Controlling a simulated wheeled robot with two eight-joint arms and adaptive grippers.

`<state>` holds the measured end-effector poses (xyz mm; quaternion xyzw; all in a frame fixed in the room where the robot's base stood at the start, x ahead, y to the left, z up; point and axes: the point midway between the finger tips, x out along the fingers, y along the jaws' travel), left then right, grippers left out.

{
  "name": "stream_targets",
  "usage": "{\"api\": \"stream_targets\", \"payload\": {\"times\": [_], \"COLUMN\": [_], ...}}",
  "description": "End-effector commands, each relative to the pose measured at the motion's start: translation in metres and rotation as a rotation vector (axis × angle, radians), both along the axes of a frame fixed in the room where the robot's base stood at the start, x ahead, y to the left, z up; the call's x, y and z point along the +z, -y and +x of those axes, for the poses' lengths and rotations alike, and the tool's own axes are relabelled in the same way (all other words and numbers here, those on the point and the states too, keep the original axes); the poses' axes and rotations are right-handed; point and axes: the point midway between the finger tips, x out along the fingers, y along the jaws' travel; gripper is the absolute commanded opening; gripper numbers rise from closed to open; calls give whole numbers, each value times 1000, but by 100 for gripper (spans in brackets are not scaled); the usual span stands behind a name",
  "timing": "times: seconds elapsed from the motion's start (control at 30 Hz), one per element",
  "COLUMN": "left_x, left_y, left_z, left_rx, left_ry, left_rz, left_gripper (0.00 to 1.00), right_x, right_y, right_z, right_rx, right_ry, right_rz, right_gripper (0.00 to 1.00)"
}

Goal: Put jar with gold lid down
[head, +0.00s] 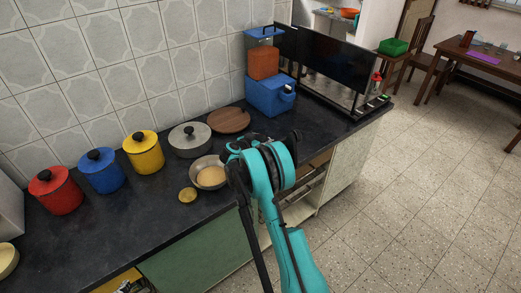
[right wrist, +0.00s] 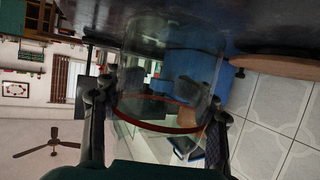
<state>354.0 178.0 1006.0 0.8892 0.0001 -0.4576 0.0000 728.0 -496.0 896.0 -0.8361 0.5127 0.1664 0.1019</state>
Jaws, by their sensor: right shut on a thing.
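In the right wrist view, which is upside down, a clear glass jar (right wrist: 165,75) with a thin red ring stands between my two fingers. My right gripper (right wrist: 158,112) is shut on it. Its base is close to the dark countertop; I cannot tell whether it touches. No gold lid shows on it in this view. In the head view my teal right arm hides the held jar, with my right gripper (head: 236,152) over the counter's front part. A small gold disc (head: 187,195), like a lid, shows left of the gripper. My left gripper is not in view.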

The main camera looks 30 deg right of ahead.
Motion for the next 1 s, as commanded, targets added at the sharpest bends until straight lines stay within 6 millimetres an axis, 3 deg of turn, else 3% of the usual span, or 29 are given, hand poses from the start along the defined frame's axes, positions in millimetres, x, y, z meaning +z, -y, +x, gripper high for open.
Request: {"api": "stream_targets", "payload": {"times": [0.23,0.47,0.83,0.87,0.93,1.0], "left_x": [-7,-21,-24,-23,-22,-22], "left_y": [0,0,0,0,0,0], "left_z": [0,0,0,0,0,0], "left_rx": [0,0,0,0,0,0], "left_ry": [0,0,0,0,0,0], "left_rz": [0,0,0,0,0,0], "left_gripper": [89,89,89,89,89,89], "right_x": [-14,-47,-51,-50,-50,-49], "right_y": [-6,-5,-5,-5,-5,-5], "right_z": [11,10,10,10,10,10], "right_rx": [-2,-1,-1,-1,-1,-1], "right_ry": [0,0,0,0,0,0], "right_rz": [-1,-1,0,0,0,0], "right_gripper": [8,8,8,58,76,79]}}
